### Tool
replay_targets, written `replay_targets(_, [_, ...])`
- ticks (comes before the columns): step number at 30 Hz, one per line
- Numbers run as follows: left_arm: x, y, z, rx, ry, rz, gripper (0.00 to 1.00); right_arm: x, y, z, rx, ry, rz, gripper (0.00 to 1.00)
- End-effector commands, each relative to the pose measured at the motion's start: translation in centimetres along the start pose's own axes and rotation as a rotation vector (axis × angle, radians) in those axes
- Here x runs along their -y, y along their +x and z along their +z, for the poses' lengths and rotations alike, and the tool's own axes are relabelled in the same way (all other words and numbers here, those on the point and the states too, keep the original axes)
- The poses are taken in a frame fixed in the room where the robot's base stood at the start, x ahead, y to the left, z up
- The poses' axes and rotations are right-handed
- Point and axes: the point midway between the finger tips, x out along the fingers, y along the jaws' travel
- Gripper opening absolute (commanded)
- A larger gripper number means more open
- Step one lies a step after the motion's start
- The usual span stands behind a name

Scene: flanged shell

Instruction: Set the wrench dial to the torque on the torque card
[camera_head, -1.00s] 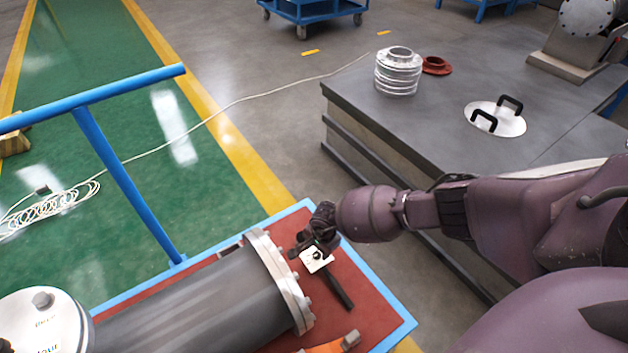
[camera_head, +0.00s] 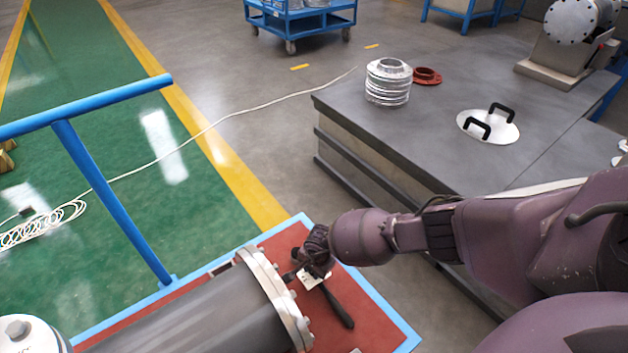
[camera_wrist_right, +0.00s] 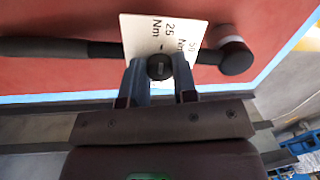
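The wrench lies on the red bench top, its black handle (camera_head: 338,308) pointing toward the lower right; the handle also shows in the right wrist view (camera_wrist_right: 45,47). A pale dial plate (camera_head: 311,281) sits on it, with "25 Nm" and a partly hidden second mark readable in the wrist view (camera_wrist_right: 150,35). A dark round dial knob (camera_wrist_right: 159,67) is at the plate's edge. My right gripper (camera_wrist_right: 160,75) has one finger on each side of the knob; whether they press on it is unclear. I cannot make out a torque card. My left gripper is out of view.
A grey flanged shell (camera_head: 200,318) lies close left of the wrench. A blue rail (camera_head: 110,200) stands beyond it. The grey table (camera_head: 430,130) at right holds stacked metal rings (camera_head: 388,82), a red flange (camera_head: 426,76) and a handled round plate (camera_head: 487,125).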

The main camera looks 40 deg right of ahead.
Motion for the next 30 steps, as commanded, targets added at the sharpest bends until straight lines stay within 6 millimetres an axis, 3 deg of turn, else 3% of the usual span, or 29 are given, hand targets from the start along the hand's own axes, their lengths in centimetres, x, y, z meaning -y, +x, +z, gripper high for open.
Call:
replay_targets(14, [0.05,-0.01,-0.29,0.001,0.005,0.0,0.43,0.06,-0.11,-0.07,-0.001,0.089,-0.004,0.03])
replay_targets(30, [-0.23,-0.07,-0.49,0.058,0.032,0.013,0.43,0.17,-0.26,-0.07,-0.001,0.556,-0.023,0.03])
